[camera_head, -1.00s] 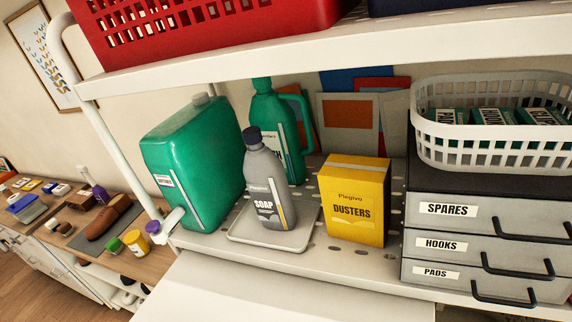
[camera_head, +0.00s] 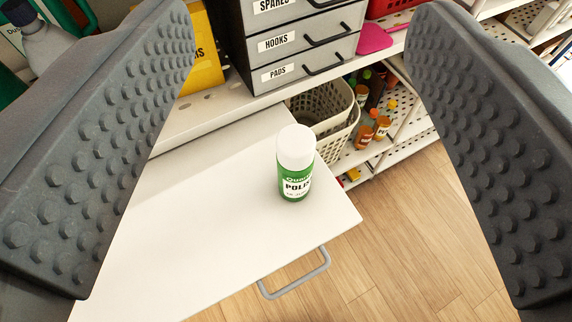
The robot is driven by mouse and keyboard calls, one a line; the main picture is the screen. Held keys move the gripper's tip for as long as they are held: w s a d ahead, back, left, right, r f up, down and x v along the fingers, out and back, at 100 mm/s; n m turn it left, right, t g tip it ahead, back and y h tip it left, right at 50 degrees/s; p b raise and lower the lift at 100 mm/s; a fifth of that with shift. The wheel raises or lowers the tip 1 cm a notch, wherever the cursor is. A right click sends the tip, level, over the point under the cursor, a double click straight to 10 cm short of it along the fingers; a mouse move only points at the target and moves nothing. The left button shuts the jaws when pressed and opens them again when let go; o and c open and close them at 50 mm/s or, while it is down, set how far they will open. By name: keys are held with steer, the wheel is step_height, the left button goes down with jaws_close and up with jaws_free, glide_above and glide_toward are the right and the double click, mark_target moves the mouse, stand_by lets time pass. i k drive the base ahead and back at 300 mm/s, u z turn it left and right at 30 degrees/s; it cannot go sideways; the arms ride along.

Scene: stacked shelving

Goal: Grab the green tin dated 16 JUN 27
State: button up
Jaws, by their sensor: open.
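A green tin with a white cap (camera_head: 295,165) stands upright on a white pull-out board, near its right corner. Its label reads "POLI…", with a line of small print below that is too small to read, so I cannot tell its date. My gripper (camera_head: 305,150) is open, with its two dark studded fingers at the left and right of the picture. The tin shows between the fingers, farther off, and neither finger touches it.
The white board (camera_head: 200,225) is otherwise bare and has a grey handle (camera_head: 295,275) at its front. Behind it stand grey drawers (camera_head: 300,42) and a yellow box (camera_head: 203,55). A basket (camera_head: 335,120) and small bottles (camera_head: 370,132) sit on lower shelving. Wooden floor lies right.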

mark_target(296, 143)
steer(key=z, duration=1.3)
steer(key=k, duration=0.4)
steer(key=u, duration=0.05)
